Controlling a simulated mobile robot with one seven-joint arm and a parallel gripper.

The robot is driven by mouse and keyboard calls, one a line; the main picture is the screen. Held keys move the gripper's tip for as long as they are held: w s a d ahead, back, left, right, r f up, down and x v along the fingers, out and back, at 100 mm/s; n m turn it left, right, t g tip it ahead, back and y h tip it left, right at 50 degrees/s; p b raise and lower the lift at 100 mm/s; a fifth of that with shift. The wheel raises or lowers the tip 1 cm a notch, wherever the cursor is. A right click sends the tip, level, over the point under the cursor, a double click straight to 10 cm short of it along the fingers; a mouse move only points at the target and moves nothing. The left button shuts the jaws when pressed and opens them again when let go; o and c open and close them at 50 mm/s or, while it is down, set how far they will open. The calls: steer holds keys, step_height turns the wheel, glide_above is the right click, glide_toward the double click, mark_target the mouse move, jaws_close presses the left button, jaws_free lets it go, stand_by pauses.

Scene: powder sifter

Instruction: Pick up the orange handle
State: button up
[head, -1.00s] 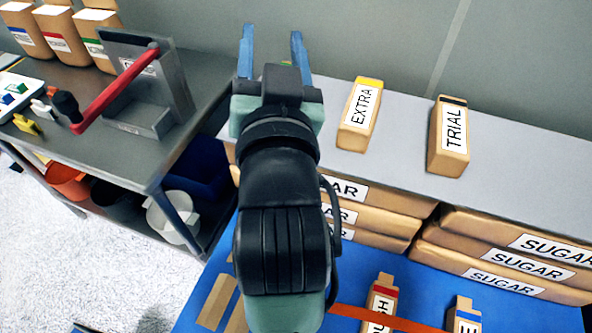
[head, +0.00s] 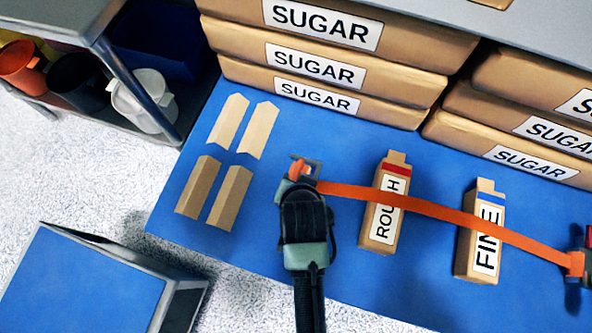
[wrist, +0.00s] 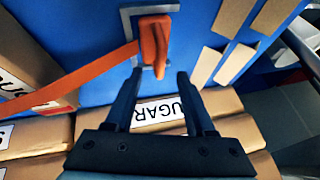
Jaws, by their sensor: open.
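The orange handle (wrist: 154,42) stands up from a grey frame (wrist: 133,22) on the blue surface in the wrist view. In the head view the handle (head: 297,169) shows just beyond my wrist, at the left end of an orange strap (head: 435,208). My gripper (wrist: 160,74) is open and empty. Its two fingers point toward the handle, with the handle just past the fingertips and between their lines. No contact shows. In the head view my wrist hides the fingers.
Several cardboard pieces (head: 228,118) lie to the left. Stacked SUGAR bags (head: 240,75) stand behind. The blue surface (head: 345,285) is clear between them.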

mark_target(296, 176)
steer(key=b+x, duration=0.3)
steer(key=x, duration=0.4)
steer(key=shift+w+f, duration=0.1)
steer(key=shift+w, duration=0.2)
steer(key=shift+c, duration=0.2)
jaws_close()
